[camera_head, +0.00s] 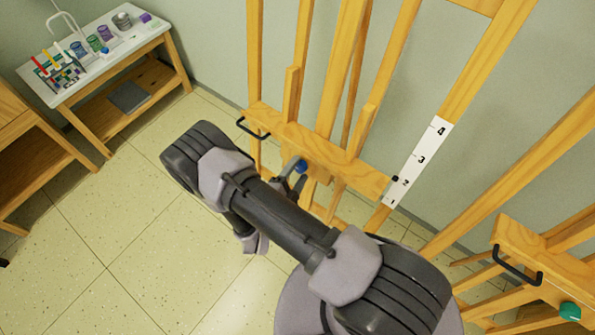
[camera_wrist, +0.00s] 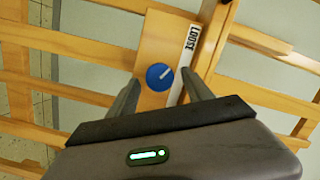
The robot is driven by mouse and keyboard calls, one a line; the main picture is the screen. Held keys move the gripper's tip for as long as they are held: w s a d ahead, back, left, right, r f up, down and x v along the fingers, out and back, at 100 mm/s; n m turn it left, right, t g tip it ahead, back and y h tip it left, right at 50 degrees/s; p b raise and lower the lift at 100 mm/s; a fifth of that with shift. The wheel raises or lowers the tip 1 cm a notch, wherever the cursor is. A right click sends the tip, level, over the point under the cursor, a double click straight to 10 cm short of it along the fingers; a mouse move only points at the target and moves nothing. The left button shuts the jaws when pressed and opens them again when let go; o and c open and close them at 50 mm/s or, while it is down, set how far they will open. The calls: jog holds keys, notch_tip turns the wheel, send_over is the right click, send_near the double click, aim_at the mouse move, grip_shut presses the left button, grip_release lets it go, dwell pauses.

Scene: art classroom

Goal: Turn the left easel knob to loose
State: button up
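The left easel's blue knob (camera_head: 300,166) sits on the wooden crossbar (camera_head: 340,156) of the easel. In the wrist view the round blue knob (camera_wrist: 160,77) carries a short white mark that points to the upper right. A white strip beside it bears the word LOOSE (camera_wrist: 192,36) above and to the right of the knob. My gripper (camera_wrist: 161,80) is open, with one finger on each side of the knob. Gaps seem to show between fingers and knob; contact is not clear. In the head view my gripper (camera_head: 290,182) is at the knob, partly hidden by my arm.
A black handle (camera_head: 253,129) is on the left easel's crossbar, and a numbered white scale (camera_head: 420,160) is to its right. A second easel with a green knob (camera_head: 570,312) stands at right. A supply table (camera_head: 90,62) is at upper left. Floor at left is clear.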

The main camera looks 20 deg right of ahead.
jog(key=p+v, duration=0.3)
jog(key=v, duration=1.4)
jog(key=shift+a, duration=0.15)
jog(key=shift+s+r, duration=0.1)
jog(key=s+d+r+n+g+y+b, duration=0.1)
jog(key=r+n+y, duration=0.3)
jog(key=r, duration=0.7)
jog(key=s+d+r+n+g+y+b, duration=0.1)
jog(key=s+d+r+n+g+y, duration=0.1)
jog(key=r+n, duration=0.5)
jog(key=s+d+r+n+g+y+b, duration=0.2)
jog(key=d+r+n+y, duration=0.3)
jog(key=r, duration=1.1)
jog(key=shift+s+r+n+g+y, duration=0.2)
jog(key=shift+n+g+y, duration=0.25)
jog(key=shift+y, duration=0.45)
